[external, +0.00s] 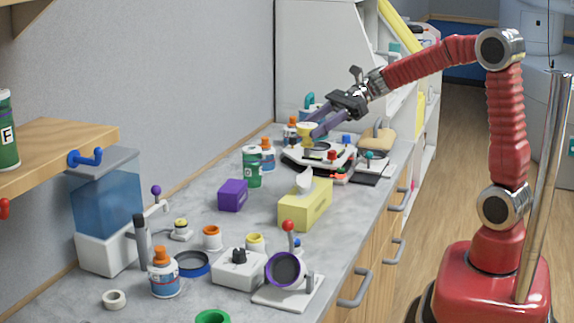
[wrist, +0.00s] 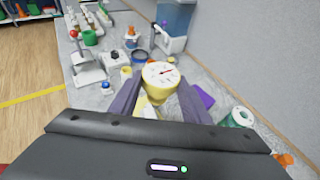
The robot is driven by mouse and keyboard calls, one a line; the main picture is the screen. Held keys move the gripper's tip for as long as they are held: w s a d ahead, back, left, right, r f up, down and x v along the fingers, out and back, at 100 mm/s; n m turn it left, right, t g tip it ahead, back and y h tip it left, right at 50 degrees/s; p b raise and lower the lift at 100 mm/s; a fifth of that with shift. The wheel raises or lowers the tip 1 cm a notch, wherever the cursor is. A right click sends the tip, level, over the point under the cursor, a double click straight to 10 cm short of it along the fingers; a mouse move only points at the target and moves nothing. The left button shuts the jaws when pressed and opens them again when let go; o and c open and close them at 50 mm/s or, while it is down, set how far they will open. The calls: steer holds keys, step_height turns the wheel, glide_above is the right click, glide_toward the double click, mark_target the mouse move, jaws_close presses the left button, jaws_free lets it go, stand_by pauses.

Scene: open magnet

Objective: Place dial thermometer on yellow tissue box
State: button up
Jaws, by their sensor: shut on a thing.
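A dial thermometer (wrist: 161,73) with a yellow body and a white face with a red needle is between the fingers of my gripper (wrist: 157,92) in the wrist view. In the external view the thermometer (external: 307,131) shows as a yellow cup shape at the fingertips of my gripper (external: 314,134), which is shut on it above the far part of the counter. The yellow tissue box (external: 304,206), with a white tissue on top, stands nearer along the counter, apart from the gripper. In the wrist view the box (wrist: 141,107) is mostly hidden behind the thermometer and fingers.
A purple box (external: 233,195) and a green-and-white container (external: 252,167) stand left of the tissue box. A white device (external: 320,156) lies under the gripper. Bare counter (external: 200,207) shows at the left.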

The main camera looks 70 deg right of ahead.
mark_target(309, 151)
steer(key=shift+f, duration=3.15)
steer(key=shift+f, duration=1.9)
steer(key=o, duration=1.1)
